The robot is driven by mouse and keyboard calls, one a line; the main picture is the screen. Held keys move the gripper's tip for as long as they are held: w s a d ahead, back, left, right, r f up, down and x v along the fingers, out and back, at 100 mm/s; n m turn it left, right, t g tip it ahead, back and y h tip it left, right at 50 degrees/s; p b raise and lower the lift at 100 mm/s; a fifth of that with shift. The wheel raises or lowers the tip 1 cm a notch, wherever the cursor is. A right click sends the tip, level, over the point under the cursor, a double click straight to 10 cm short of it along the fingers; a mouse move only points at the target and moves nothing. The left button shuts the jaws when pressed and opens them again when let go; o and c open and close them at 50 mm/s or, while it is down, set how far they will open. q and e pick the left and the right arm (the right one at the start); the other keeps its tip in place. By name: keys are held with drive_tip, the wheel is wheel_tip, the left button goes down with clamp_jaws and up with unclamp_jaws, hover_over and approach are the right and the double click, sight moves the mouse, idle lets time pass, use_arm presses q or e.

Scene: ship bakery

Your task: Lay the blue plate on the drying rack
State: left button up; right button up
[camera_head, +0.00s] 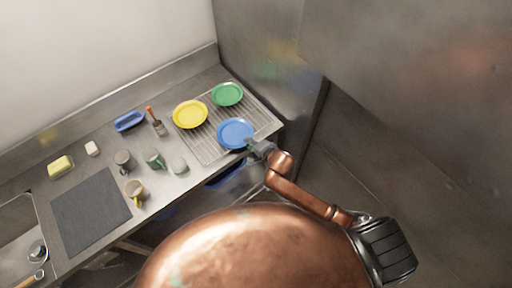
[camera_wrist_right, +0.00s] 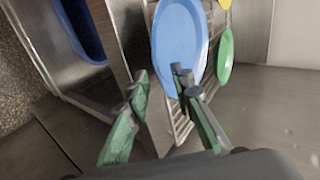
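The blue plate (camera_head: 235,133) lies face up at the front right part of the wire drying rack (camera_head: 199,151), and I see no clear gap under it. It also shows in the right wrist view (camera_wrist_right: 180,38). My right gripper (camera_head: 254,146) is at the plate's right front edge. In the right wrist view its two fingers (camera_wrist_right: 160,82) stand apart with nothing between them. One fingertip overlaps the plate's near rim; I cannot tell if it touches. My left gripper is not in view.
A yellow plate (camera_head: 190,114) and a green plate (camera_head: 227,94) lie at the rack's back. Left stand mugs (camera_head: 154,159), a brush (camera_head: 157,124), a blue dish (camera_head: 129,121), a yellow sponge (camera_head: 60,166) and a dark mat (camera_head: 91,211). A steel wall rises behind the rack.

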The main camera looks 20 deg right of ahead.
drive_tip(key=v, duration=1.1)
drive_tip(key=shift+f, duration=0.1)
